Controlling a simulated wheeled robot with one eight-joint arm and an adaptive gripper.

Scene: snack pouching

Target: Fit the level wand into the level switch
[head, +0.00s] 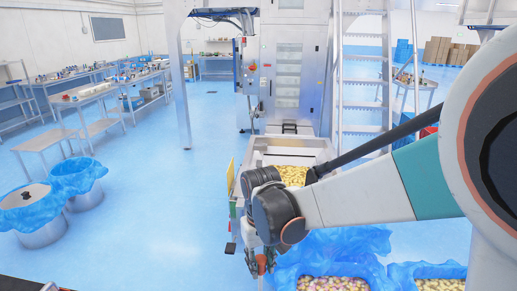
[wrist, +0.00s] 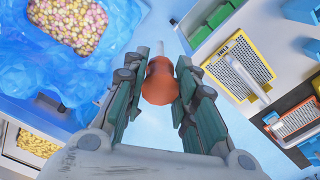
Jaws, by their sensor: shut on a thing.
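My gripper (wrist: 160,88) is shut on an orange-red rounded piece with a thin pale rod sticking out beyond it, which looks like the level wand (wrist: 160,84). In the head view my gripper (head: 258,260) points down at the lower middle, and the orange-red end of the wand (head: 261,265) shows between its fingers. The wand hangs clear of the floor. I cannot pick out the level switch for certain in either view.
A yellow-framed mesh panel (wrist: 228,62) and an orange-framed one (wrist: 298,117) lie right of my gripper in the wrist view. Blue-lined bins of snacks (head: 333,284) stand close on the right. Two blue-lined drums (head: 40,236) stand left. Open blue floor (head: 150,220) lies between.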

